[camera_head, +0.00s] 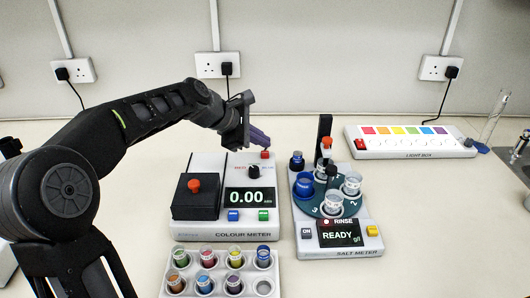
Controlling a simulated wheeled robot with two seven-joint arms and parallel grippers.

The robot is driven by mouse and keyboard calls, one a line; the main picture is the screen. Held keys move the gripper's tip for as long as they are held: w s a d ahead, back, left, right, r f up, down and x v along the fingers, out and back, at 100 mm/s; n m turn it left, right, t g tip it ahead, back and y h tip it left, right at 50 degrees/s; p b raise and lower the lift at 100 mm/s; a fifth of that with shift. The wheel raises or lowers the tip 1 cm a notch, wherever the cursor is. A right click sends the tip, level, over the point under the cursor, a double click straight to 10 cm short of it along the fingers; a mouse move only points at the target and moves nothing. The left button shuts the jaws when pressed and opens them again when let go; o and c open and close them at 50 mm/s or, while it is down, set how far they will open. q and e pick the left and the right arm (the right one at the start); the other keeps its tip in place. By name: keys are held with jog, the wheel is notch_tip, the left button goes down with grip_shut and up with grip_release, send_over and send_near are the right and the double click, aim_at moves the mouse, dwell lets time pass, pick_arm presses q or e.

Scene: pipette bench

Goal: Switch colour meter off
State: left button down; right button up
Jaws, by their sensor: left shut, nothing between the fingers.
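The colour meter (212,225) is a white box with a black lidded block, an orange-red knob (194,185) on the block, and a lit display (249,197) reading 0.00. A dark dial (254,171) sits above the display, with a blue button (233,215) and a green button (263,214) below it. A small red switch (265,155) is at the meter's back right corner. My left gripper (264,141) reaches over the back of the meter, shut and empty, its fingertips just above the red switch; I cannot tell whether they touch. My right gripper is not in view.
A salt meter (350,252) with a carousel of cups and a READY display stands close on the right. A rack (247,286) of coloured vials is in front. A light box (400,154) lies at the back right. Bench between is clear.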

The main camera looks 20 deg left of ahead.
aim_at(262, 154)
pick_arm(q)
jog(key=shift+f, duration=0.4)
jog(key=shift+f+b, duration=0.35)
jog(key=shift+f, duration=0.15)
dwell(0.5)
jog(key=shift+r+p, duration=0.95)
jog(key=shift+r, duration=0.05)
notch_tip(262, 154, up, 6)
jog(key=p, duration=0.6)
